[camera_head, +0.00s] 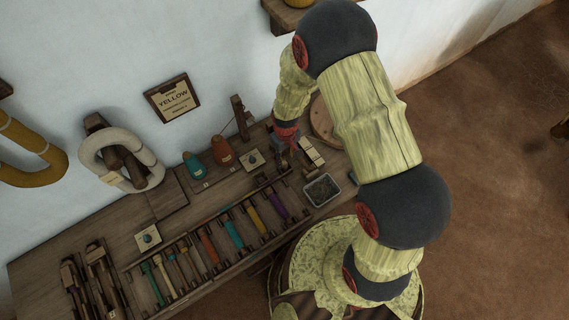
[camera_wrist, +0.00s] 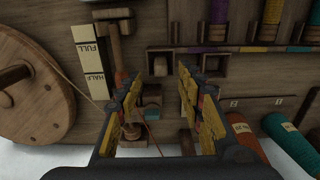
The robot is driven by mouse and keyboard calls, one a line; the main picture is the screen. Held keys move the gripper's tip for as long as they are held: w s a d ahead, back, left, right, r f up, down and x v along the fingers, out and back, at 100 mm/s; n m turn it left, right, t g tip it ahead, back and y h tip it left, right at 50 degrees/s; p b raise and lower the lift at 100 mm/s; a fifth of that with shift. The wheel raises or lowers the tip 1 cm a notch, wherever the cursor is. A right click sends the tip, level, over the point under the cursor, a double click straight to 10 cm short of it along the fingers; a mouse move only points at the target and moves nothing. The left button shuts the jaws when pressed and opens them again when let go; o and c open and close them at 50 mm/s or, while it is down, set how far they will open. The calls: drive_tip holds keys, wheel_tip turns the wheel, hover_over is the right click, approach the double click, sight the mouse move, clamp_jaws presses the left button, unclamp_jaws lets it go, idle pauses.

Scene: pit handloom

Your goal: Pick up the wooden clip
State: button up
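My gripper (camera_wrist: 160,103) is open, its two yellow-and-dark fingers spread apart in the wrist view. A small brown wooden piece (camera_wrist: 151,97), which may be the wooden clip, shows between the fingers. I cannot tell how far below the fingertips it lies, and I see nothing gripped. In the head view my gripper (camera_head: 286,143) is low over the back right of the bench, and the arm hides part of that area. I cannot make out the clip there.
A FULL/HALF gauge (camera_wrist: 90,62) and a round wooden disc (camera_wrist: 35,103) lie beside my gripper. Orange (camera_wrist: 245,135) and teal (camera_wrist: 290,142) cones stand on the other side. A grey tray (camera_head: 336,194) and a rack of coloured bobbins (camera_head: 213,251) occupy the bench front.

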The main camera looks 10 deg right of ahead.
sight(284, 162)
drive_tip(key=f, duration=0.3)
drive_tip(key=f+b, duration=0.1)
drive_tip(key=f, duration=0.3)
drive_tip(key=shift+w+a+b, duration=0.15)
drive_tip(key=shift+w+b, duration=0.05)
drive_tip(key=shift+b, duration=0.1)
drive_tip(key=shift+c, duration=0.6)
drive_tip(key=c, duration=0.7)
drive_tip(key=shift+c, duration=0.6)
drive_tip(key=shift+r, duration=0.15)
